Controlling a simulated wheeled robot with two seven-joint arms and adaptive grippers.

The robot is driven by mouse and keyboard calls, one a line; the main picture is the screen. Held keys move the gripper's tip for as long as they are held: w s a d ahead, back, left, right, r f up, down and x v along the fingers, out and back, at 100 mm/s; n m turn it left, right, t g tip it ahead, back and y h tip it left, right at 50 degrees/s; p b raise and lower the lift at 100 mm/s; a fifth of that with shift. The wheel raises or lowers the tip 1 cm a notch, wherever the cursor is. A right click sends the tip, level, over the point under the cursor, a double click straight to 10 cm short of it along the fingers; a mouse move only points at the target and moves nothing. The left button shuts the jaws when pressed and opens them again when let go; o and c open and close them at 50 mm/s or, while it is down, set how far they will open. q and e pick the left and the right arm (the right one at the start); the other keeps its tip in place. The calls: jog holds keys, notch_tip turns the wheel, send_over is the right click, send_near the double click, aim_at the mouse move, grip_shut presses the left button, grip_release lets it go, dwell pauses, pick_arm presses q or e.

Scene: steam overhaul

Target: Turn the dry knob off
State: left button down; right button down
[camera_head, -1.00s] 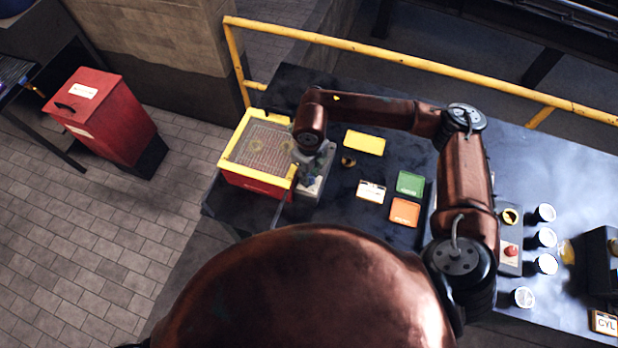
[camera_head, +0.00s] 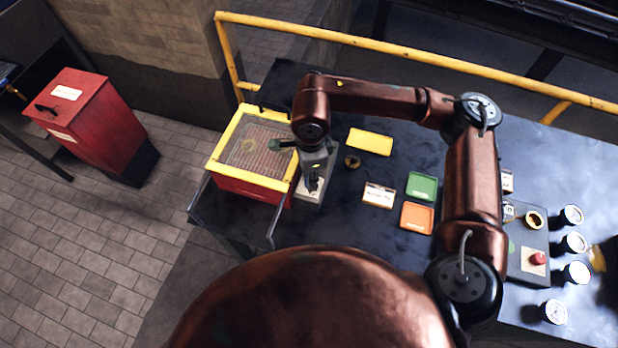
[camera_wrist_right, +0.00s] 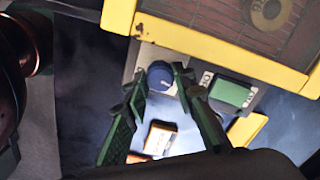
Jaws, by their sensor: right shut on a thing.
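A blue knob (camera_wrist_right: 161,76) with a pale mark sits on a light grey panel (camera_wrist_right: 150,55) in the right wrist view. The panel (camera_head: 309,197) runs along the right side of a red box with a yellow rim (camera_head: 225,145). My right gripper (camera_wrist_right: 168,77) is shut on the blue knob, one dark green finger on each side. In the head view the gripper (camera_head: 313,185) points down at the panel and hides the knob. A green block (camera_wrist_right: 232,92) sits on the same panel, right of the knob. My left gripper is not in view.
A yellow rail (camera_head: 400,62) runs behind. A red bin (camera_head: 90,120) stands on the floor at left.

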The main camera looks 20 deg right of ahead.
jog(key=shift+n+b, duration=0.9)
jog(key=shift+n, duration=0.3)
jog(key=c, duration=1.6)
grip_release()
notch_tip(320, 180, up, 12)
jog(key=shift+a, duration=0.1)
